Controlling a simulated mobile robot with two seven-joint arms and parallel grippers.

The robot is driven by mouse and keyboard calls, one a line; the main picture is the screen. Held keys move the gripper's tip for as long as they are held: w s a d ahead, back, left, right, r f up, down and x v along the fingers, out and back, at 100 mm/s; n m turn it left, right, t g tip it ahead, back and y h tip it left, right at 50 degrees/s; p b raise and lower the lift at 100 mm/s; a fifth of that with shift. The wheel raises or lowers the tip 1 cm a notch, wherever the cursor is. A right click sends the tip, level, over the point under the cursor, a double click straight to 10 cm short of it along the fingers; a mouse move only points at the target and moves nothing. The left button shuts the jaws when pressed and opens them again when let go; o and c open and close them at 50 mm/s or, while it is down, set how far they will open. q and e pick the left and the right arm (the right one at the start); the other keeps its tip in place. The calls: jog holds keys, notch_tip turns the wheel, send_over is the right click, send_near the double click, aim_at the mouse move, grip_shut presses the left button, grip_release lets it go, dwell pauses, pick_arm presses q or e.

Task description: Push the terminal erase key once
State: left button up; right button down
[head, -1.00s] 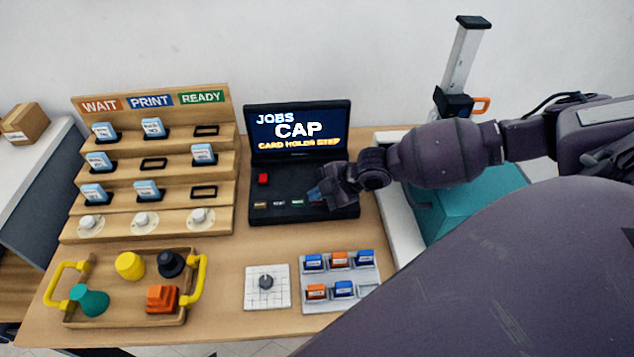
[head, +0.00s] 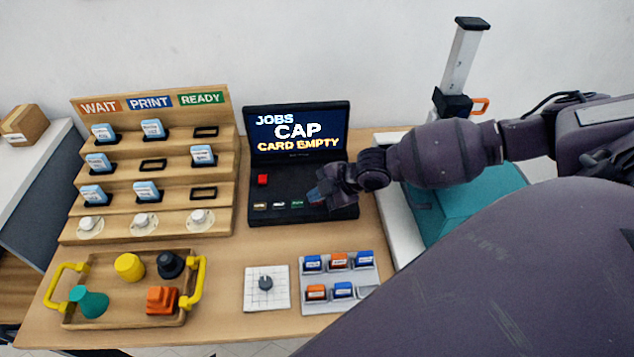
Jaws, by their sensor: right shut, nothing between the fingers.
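The terminal (head: 297,160) is a black unit with a raised screen (head: 298,131) that reads "JOBS CAP CARD EMPTY". A red key (head: 262,180) sits at the left of its deck. A row of small labelled keys runs along its front: a tan one (head: 260,206), a whitish one (head: 279,205) and a green one (head: 297,203). Their labels are too small to read, so I cannot tell which is erase. My right gripper (head: 317,196) is shut and empty at the right of the deck, with small blue and red patches at its tips. It hides the deck beneath; contact is unclear. My left gripper is out of view.
A stepped wooden rack (head: 150,180) with blue-white cards stands left of the terminal. In front are a wooden tray (head: 125,315) with yellow handles, a white plate with a grey knob (head: 265,284) and a grey holder (head: 340,273) of coloured blocks. A teal box (head: 465,205) is at right.

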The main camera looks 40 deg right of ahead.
aim_at(317, 203)
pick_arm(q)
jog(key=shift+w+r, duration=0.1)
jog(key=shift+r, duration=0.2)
pick_arm(e)
jog(key=shift+r, duration=0.5)
jog(key=shift+r, duration=0.1)
jog(key=shift+r+p, duration=1.35)
jog(key=shift+r, duration=1.15)
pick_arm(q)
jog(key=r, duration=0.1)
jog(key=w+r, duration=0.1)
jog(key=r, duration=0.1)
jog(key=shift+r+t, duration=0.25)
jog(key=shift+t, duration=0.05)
pick_arm(e)
jog(key=shift+f, duration=0.1)
